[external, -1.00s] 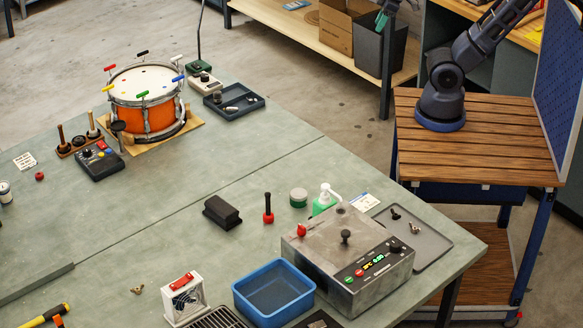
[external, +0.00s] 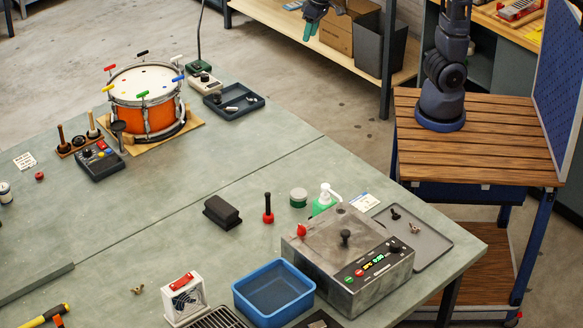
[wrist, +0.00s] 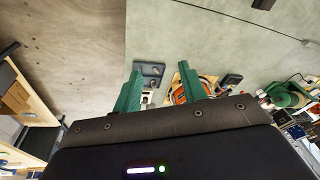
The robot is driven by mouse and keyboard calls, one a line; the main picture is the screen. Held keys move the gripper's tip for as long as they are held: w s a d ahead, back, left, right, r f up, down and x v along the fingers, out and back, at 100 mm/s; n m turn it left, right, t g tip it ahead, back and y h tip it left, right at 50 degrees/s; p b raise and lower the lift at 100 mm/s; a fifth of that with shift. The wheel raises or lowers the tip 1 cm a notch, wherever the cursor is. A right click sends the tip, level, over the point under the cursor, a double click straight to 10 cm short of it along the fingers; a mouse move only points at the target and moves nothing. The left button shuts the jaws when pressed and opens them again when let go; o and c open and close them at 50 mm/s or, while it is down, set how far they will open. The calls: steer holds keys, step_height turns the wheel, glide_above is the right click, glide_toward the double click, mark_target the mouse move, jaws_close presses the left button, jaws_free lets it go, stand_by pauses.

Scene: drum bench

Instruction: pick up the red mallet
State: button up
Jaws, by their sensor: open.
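The red mallet (external: 268,216) stands upright on the green bench, its red head down and its black handle up. My gripper (external: 312,24) is at the top of the external view, high up and far from the mallet, beyond the bench's far edge. Its green fingers are apart and empty in the wrist view (wrist: 160,85).
A blue bin (external: 273,297) stands in front. The orange drum (external: 148,118) is at the back left. The bench middle is clear.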

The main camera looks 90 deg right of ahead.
steer(key=w+a+f+m, duration=0.1)
steer(key=w+a+f, duration=0.15)
steer(key=a, duration=0.25)
steer(key=w+a+f, duration=0.1)
steer(key=w+a, duration=0.3)
steer(key=a, duration=0.2)
steer(key=m+g+h, duration=0.1)
steer(key=m+h, duration=0.1)
steer(key=m, duration=0.2)
glide_above(266, 212)
steer(key=s, duration=0.1)
step_height(266, 212, down, 21)
steer(key=shift+s+a+f, duration=0.2)
steer(key=shift+a+f, duration=0.1)
steer(key=shift+f, duration=0.4)
steer(key=f, duration=0.3)
steer(key=d+f, duration=0.1)
steer(key=f, duration=0.2)
steer(key=w+f, duration=0.1)
steer(key=f, duration=0.3)
steer(key=shift+d, duration=0.15)
jaws_close()
